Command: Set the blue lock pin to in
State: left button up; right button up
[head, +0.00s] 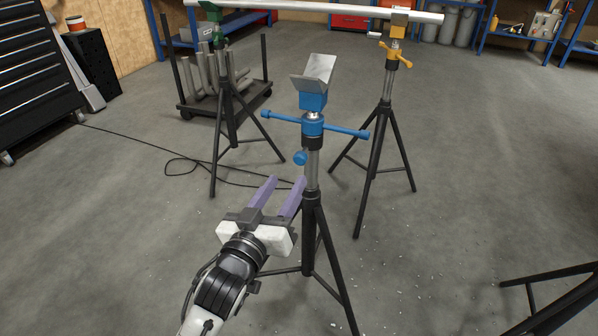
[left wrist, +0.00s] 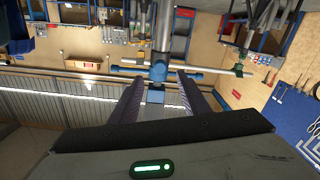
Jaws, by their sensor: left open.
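The blue lock pin (head: 300,157) is a small round knob on the side of the blue-topped stand (head: 312,172), below its blue T-handle (head: 314,125). My left gripper (head: 287,182) is open, with two purple fingers pointing toward the post just below the knob in the head view. In the left wrist view, a small blue part (left wrist: 155,96), probably the knob, shows between the open fingers (left wrist: 157,90). The fingers do not visibly hold it. I cannot tell whether the pin is in or out. My right gripper is not in view.
A green-topped stand (head: 226,100) and a yellow-topped stand (head: 388,110) carry a long pipe (head: 310,8) behind. A cart with pipes (head: 215,85) stands at back left. Black tripod legs (head: 555,300) show at lower right. A cable lies on the floor.

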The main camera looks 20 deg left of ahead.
aim_at(299, 162)
pick_arm(q)
jog(key=w+b, duration=0.1)
jog(key=w, duration=0.8)
jog(key=shift+w+d, duration=0.15)
jog(key=shift+d, duration=0.05)
jog(key=shift+c, duration=0.2)
grip_shut()
